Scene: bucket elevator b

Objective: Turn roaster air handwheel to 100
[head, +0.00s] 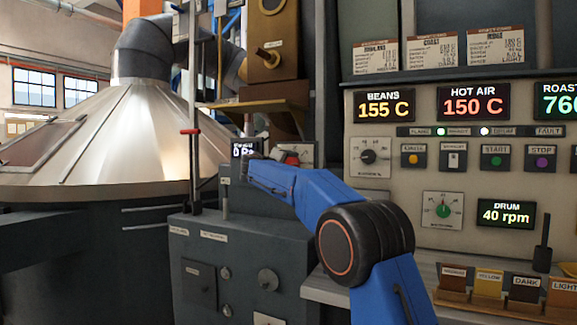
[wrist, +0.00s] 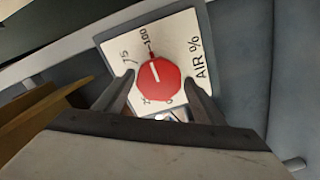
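The roaster air handwheel (wrist: 160,82) is a red knob with a white pointer line on a pale plate (wrist: 113,53) lettered AIR %. In the wrist view the pointer aims close to the 100 mark, past 75. My gripper (wrist: 159,77) has one finger on each side of the knob, with what looks like a narrow gap on both sides. Its lower edge is near the gripper body. In the head view the red knob (head: 291,158) shows small behind my blue arm, and the gripper is mostly hidden there.
A brown shelf (head: 262,103) juts out above the knob, and a brown edge (wrist: 40,112) shows at left in the wrist view. A control panel (head: 415,180) with displays stands at right. A large metal cone (head: 120,140) stands at left.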

